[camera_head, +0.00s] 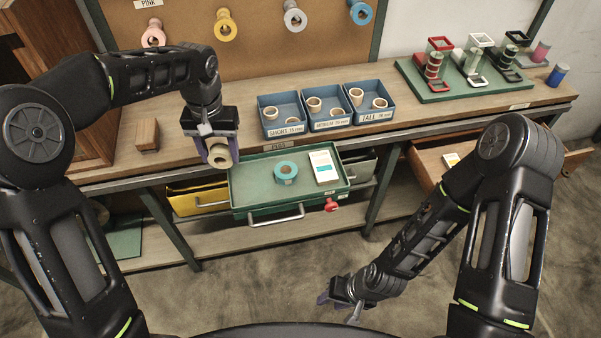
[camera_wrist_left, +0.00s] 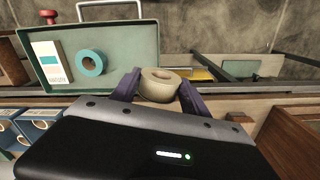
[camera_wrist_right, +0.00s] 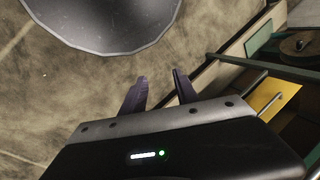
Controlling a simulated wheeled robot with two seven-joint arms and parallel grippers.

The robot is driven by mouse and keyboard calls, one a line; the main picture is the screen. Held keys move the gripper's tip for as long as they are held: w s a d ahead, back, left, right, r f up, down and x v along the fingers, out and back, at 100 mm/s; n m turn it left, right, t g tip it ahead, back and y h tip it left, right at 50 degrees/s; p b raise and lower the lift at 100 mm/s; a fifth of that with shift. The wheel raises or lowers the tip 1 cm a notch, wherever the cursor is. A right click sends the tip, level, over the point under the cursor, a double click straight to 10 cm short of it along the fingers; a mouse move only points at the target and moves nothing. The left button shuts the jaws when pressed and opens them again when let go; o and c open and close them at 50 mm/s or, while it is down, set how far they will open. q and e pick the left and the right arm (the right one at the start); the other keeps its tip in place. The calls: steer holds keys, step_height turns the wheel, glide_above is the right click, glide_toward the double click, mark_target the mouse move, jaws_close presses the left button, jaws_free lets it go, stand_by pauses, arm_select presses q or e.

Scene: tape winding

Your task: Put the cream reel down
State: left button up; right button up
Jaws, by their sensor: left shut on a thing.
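The cream reel (camera_head: 220,156) is held in my left gripper (camera_head: 218,150), just in front of the bench's front edge and left of the open green drawer. In the left wrist view the cream reel (camera_wrist_left: 159,85) sits between the two purple fingers, with its hole showing. What lies directly beneath it is hard to tell. My right gripper (camera_head: 342,298) is low over the floor at the front, away from the bench. In the right wrist view its fingers (camera_wrist_right: 160,90) are apart with nothing between them.
The green drawer (camera_head: 245,204) holds a teal reel (camera_head: 286,172) and a white card (camera_head: 323,167). Blue bins (camera_head: 283,128) with cream rings stand on the bench (camera_head: 228,110). A wooden block (camera_head: 146,134) is to their left. A green rack board (camera_head: 440,92) stands right.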

arm_select(q)
steer(key=shift+a, duration=0.1)
arm_select(e)
steer(key=shift+a, duration=0.1)
steer(key=shift+o, duration=0.5)
